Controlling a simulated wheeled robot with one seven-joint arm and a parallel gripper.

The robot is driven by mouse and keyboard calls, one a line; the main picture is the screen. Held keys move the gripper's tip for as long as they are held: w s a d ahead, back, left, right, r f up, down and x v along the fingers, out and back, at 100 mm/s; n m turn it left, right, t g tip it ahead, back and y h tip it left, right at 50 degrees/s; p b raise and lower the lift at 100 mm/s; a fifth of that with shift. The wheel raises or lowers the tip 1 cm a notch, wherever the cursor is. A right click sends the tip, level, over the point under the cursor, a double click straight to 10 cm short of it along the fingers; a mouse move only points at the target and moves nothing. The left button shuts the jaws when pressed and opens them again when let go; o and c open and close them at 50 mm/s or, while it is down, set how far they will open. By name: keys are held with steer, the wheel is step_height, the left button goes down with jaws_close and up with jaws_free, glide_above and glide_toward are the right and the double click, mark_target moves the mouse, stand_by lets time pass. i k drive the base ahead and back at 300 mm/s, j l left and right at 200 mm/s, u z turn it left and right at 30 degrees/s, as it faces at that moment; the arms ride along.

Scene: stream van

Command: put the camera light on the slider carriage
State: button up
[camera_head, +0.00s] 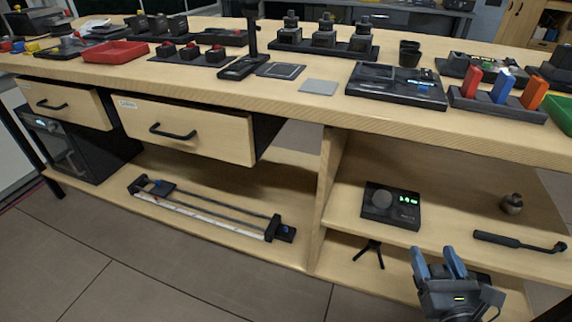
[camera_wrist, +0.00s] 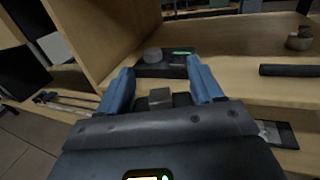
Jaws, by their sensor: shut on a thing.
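My gripper (camera_head: 437,260) is at the lower right in the head view, in front of the right-hand shelves. Its blue fingers are shut on a small dark thing with a grey block, seen between them in the wrist view. I take it to be the camera light (camera_wrist: 160,98); most of it is hidden by the gripper. The slider (camera_head: 205,212) lies on the low shelf at left, a long pair of rails with end blocks. Its carriage (camera_head: 161,187) appears to be the dark bluish block near the left end. The gripper is well to the right of the slider.
An open drawer (camera_head: 190,128) juts out above the slider. An upright divider (camera_head: 330,190) separates the slider's bay from the right shelves. A dial box with green display (camera_head: 391,206), a dark handled tool (camera_head: 515,242) and a small tripod (camera_head: 370,252) are near the gripper.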

mark_target(166, 188)
steer(key=i+j+u, duration=0.15)
steer(key=u, duration=1.05)
steer(key=i+l, duration=0.1)
steer(key=i, duration=0.7)
steer(key=i+l, duration=0.1)
steer(key=i, duration=0.7)
steer(key=j+u, duration=0.05)
